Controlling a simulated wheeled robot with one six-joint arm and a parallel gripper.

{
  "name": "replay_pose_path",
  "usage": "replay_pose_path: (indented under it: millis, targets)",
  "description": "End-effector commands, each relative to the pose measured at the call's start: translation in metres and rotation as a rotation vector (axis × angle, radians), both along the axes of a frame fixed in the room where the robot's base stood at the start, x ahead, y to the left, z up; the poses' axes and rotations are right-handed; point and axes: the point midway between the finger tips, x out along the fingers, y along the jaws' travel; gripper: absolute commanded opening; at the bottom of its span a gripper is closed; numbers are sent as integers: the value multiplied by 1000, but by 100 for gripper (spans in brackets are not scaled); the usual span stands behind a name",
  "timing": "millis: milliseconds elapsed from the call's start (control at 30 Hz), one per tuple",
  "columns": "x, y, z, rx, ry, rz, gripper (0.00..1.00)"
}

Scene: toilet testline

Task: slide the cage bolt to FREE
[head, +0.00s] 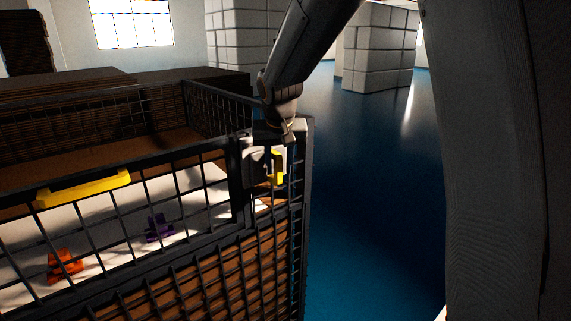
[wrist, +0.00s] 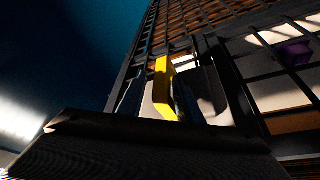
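The cage bolt shows as a yellow knob (head: 278,168) on a grey plate (head: 256,166) at the cage's right corner post. It also shows in the wrist view as an upright yellow block (wrist: 164,88), with the grey plate beside it. No FREE marking is readable. My gripper (head: 276,137) is just above the bolt in the head view, at the top of the corner post. In the wrist view a dark part of it fills the bottom, below the yellow knob.
The mesh cage (head: 140,262) fills the left side, with a yellow handle (head: 85,187) on its front. An orange item (head: 64,267) and a purple item (head: 158,229) lie inside on a white surface. Blue floor (head: 365,200) is open right of the cage.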

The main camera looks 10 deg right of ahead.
Motion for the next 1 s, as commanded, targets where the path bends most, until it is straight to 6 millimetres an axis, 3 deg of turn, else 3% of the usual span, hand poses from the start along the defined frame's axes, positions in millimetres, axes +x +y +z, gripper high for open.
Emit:
replay_pose_path:
  millis: [267, 700, 1000]
  targets:
    - [-2, 1, 7, 0, -1, 1, 32]
    - [-24, 4, 65, 1, -2, 0, 32]
    - [-28, 4, 72, 0, 1, 0, 32]
